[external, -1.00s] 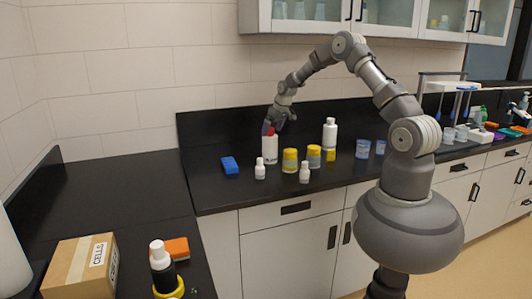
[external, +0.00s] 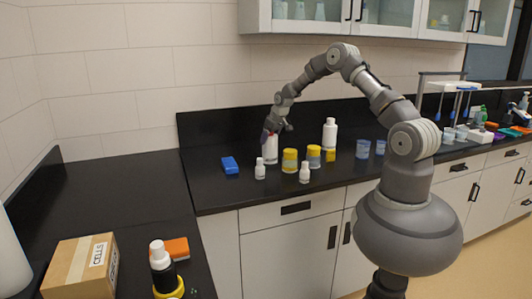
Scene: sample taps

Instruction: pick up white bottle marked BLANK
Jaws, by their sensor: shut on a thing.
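A tall white bottle (external: 271,154) stands at the back left of the black counter. My gripper (external: 270,139) is at its top, its fingers around the top and shut on it. The gripper hides the cap. Another tall white bottle (external: 330,134) stands upright to the right, clear of the gripper. Two small white bottles, one at the left (external: 260,170) and one at the right (external: 305,173), stand nearer the front edge. No marking on any white bottle is readable at this size, so I cannot tell which reads BLANK.
Two yellow-labelled jars, left (external: 289,161) and right (external: 314,156), stand close right of the gripped bottle. A blue block (external: 230,165) lies to its left. Blue tubs (external: 363,149) stand to the right. The wall cabinet (external: 375,20) hangs above. The left counter's back part is clear.

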